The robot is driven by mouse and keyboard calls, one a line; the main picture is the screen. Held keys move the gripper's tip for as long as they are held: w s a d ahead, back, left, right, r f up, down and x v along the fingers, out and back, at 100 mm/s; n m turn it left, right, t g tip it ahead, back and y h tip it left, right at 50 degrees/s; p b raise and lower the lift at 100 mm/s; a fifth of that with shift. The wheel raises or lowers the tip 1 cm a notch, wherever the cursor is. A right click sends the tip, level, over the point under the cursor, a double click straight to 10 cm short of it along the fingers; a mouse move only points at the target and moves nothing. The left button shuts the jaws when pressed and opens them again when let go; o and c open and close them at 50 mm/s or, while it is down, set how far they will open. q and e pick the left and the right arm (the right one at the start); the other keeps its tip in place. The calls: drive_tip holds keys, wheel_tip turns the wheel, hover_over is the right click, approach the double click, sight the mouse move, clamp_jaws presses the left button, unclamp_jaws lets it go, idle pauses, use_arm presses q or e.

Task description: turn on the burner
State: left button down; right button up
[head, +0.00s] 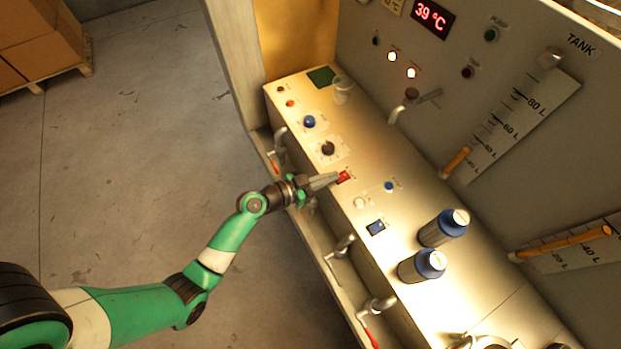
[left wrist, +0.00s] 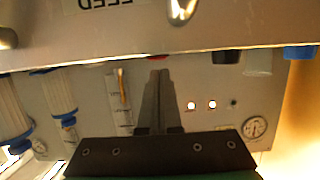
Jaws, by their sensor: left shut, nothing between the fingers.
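A small red switch (head: 344,176) sits on the sloped metal console (head: 405,195). Its label is too small to read, so I cannot tell for sure that it is the burner control. My left gripper (head: 336,179) is shut and empty, with its fingertips right at the red switch; I cannot tell whether they touch it. In the left wrist view the closed fingers (left wrist: 160,78) point at the console edge, with a bit of the red switch (left wrist: 157,58) just beyond the tips. Whether the switch is pressed cannot be seen. My right gripper is not in view.
Two indicator lamps (head: 392,56) (head: 411,73) glow on the back panel.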

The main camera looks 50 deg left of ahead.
use_arm(q)
drive_tip(key=r+v, duration=0.1)
drive_tip(key=v, duration=1)
drive_tip(key=shift+p, duration=0.45)
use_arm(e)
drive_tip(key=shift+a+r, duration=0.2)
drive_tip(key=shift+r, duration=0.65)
use_arm(q)
drive_tip(key=shift+w, duration=0.15)
